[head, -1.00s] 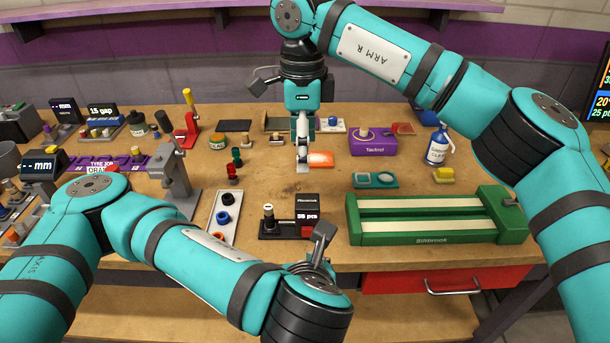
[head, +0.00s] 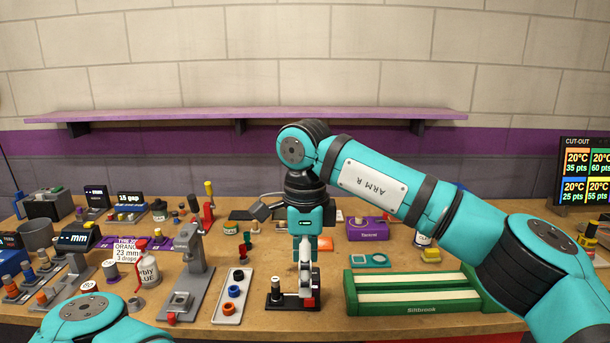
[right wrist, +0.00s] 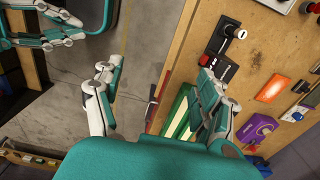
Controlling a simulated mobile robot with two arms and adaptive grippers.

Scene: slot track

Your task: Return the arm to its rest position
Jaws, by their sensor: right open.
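My right arm (head: 385,188) reaches in from the right in the head view and bends down at its wrist. Its gripper (head: 306,300) points down and overlaps the black stand (head: 282,299) near the bench's front. In the right wrist view the right gripper (right wrist: 156,72) has its fingers wide apart with nothing held; floor and bench edge show between them. Of my left arm (head: 90,318) only a part shows at the lower left of the head view. The left gripper (right wrist: 78,30) shows at the upper left of the right wrist view; its opening is unclear.
On the bench (head: 345,256), a green two-strip block (head: 420,292) stands right of the right gripper. A white tray (head: 231,305) with rings and a grey press (head: 190,270) stand left of it. A purple box (head: 367,229) is farther back. A shelf (head: 250,115) spans the wall.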

